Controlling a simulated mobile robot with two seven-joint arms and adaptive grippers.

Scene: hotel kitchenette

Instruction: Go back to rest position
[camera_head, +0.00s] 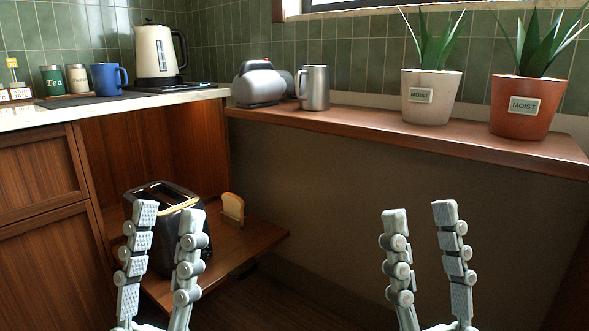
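My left gripper (168,214) is at the lower left of the head view. Its two fingers are apart with nothing held between them. It stands in front of a black toaster (155,192) and hides part of it. My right gripper (420,213) is at the lower right, fingers apart and empty, in front of the bare wall below the ledge. Both grippers point upward in the picture.
The toaster and a bread slice (232,209) are on a low wooden shelf (258,241). A wooden ledge (380,130) holds a silver toaster (260,84), a metal mug (315,88) and two potted plants. A kettle (155,54) and blue mug (106,79) stand on the left counter.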

